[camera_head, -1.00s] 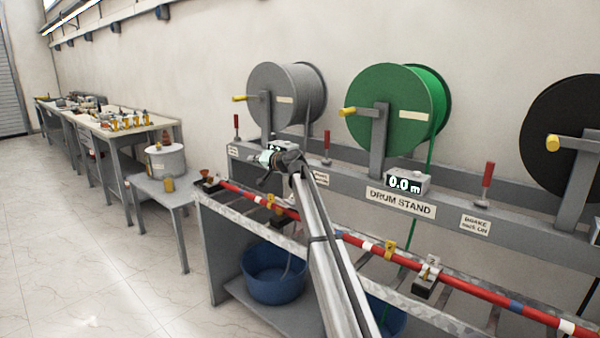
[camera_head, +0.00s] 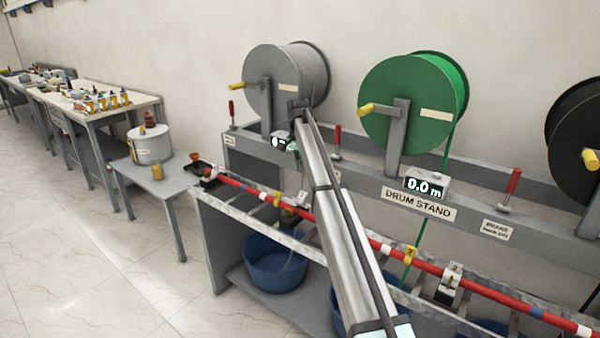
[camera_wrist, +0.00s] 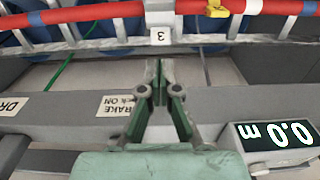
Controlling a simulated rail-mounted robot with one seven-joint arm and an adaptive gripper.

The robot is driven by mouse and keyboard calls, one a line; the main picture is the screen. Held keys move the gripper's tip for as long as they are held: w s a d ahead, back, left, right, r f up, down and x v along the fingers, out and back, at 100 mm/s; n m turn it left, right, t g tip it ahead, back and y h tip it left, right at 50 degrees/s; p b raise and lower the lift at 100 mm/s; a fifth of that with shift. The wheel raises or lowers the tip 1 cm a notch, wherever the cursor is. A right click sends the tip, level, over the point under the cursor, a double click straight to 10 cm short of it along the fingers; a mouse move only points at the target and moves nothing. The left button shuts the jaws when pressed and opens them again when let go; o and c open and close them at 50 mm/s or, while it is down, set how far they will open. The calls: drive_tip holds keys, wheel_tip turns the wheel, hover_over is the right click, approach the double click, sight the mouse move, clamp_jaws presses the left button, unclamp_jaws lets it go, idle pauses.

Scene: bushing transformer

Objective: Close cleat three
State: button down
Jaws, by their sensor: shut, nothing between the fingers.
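Cleat three (camera_wrist: 158,18) is a pale block with a "3" label at the top of the wrist view, on the red cable (camera_wrist: 105,11). Its upper part is cut off by the frame edge, so I cannot tell its clamp's position. In the head view a pale cleat (camera_head: 297,207) shows just left of my arm, its label unreadable. My gripper (camera_wrist: 158,66) is shut and empty. In the wrist view its fingertips point toward the "3" label, with a gap between. In the head view my gripper is not clearly visible.
The drum stand rail (camera_head: 365,185) carries displays, red brake levers and drums, including a grey drum (camera_head: 285,85) and a green drum (camera_head: 410,105). A yellow tag (camera_head: 277,200) is beside the cleat. Another cleat (camera_head: 449,284) is farther right. Blue tubs (camera_head: 275,268) stand below.

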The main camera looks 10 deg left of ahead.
wheel_tip(320, 180, down, 8)
drive_tip(key=shift+w+d+r+p, duration=0.1)
drive_tip(key=shift+r+p, duration=0.1)
drive_tip(key=shift+p, duration=0.65)
drive_tip(key=s+f, duration=0.1)
drive_tip(key=a+f+p, duration=0.1)
drive_tip(key=shift+s+f, duration=0.35)
drive_tip(key=shift+f, duration=0.05)
drive_tip(key=shift+s+a+f, duration=0.2)
drive_tip(key=shift+s+f, duration=0.1)
drive_tip(key=shift+f, duration=0.2)
